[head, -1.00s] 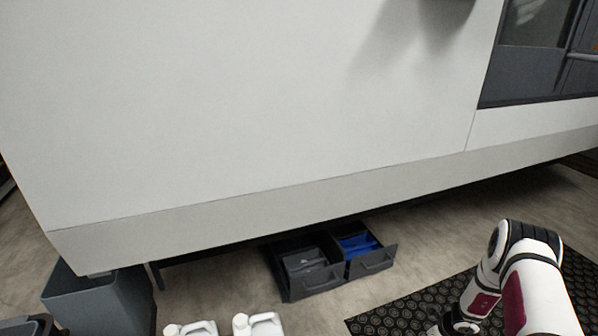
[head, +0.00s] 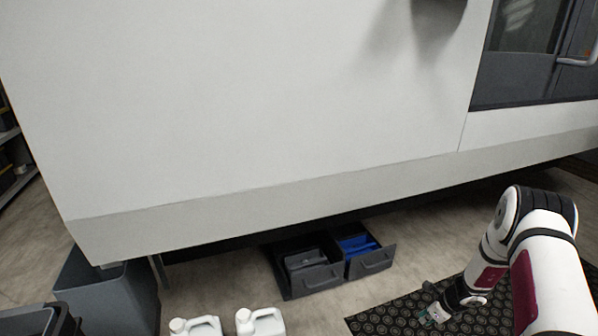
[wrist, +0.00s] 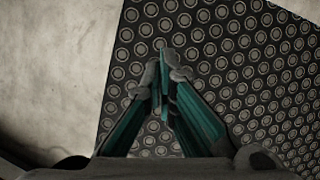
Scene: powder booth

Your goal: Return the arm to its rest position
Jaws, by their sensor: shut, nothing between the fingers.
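My gripper (head: 432,316) shows at the lower right of the head view, low over the black floor mat (head: 388,318). In the wrist view my gripper (wrist: 160,72) points down at the same mat (wrist: 225,45), its two green-sided fingers together at the tips. Nothing is held between them. My white arm with dark red bands is bent, its elbow raised at the right of the head view.
A large pale machine body (head: 250,110) fills the upper view. Two open drawers (head: 316,278) (head: 372,262) stick out below it. White jugs (head: 262,322) stand at the bottom. A grey bin (head: 105,300) stands at left. Bare floor lies between jugs and mat.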

